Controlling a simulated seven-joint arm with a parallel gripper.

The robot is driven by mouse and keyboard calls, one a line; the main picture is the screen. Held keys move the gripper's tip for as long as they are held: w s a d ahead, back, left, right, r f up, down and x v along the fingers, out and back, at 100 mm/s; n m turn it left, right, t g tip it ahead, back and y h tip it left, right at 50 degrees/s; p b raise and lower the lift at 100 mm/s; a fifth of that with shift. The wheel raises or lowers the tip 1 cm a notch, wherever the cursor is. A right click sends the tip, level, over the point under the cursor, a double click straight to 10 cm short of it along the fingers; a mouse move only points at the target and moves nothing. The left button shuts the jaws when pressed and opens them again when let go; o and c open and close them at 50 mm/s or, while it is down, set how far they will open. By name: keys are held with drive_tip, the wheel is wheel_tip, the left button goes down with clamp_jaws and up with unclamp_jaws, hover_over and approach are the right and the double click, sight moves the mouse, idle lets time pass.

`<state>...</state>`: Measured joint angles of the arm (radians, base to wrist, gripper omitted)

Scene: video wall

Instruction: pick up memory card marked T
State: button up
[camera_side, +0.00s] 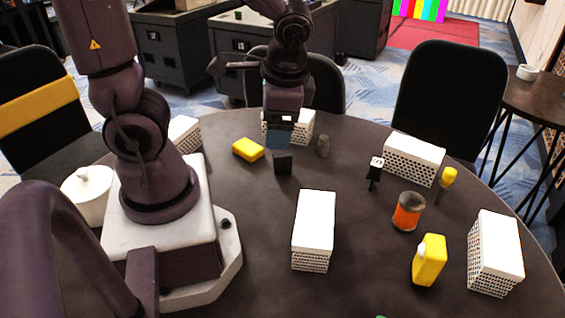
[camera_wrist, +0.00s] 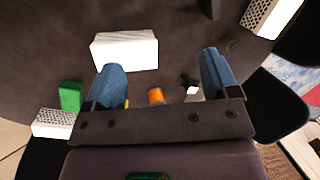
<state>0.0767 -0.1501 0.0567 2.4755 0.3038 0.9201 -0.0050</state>
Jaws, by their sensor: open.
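No card with a readable T shows in either view. In the side view a small black block (camera_side: 283,163) stands on the table just in front of and below my gripper (camera_side: 280,136); I see no mark on it. A small black item with a white patch (camera_side: 375,170) stands further right, and its mark is too small to read. A dark item with a white patch (camera_wrist: 192,88) also shows in the wrist view near the right finger. My gripper (camera_wrist: 160,68) has its blue fingers spread wide, with nothing held between them.
White perforated boxes stand around the round dark table (camera_side: 260,220), one in the middle (camera_side: 314,229). A yellow block (camera_side: 248,150) is left of the black block, and a grey object (camera_side: 323,146) right.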

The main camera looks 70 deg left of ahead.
drive_tip(key=a+f+m+g+y, duration=0.3)
drive_tip(key=a+f+m+y, duration=0.5)
drive_tip(key=a+f, duration=0.1)
drive_tip(key=m+t+y, duration=0.3)
drive_tip(key=m+t, duration=0.2)
drive_tip(key=m, duration=0.4)
hover_over(283, 156)
drive_tip(key=d, duration=0.2)
wheel_tip(283, 156, down, 4)
wheel_tip(283, 156, down, 6)
drive_tip(key=shift+s+f, duration=0.1)
drive_tip(key=shift+x, duration=2.45)
drive_tip(key=c, duration=1)
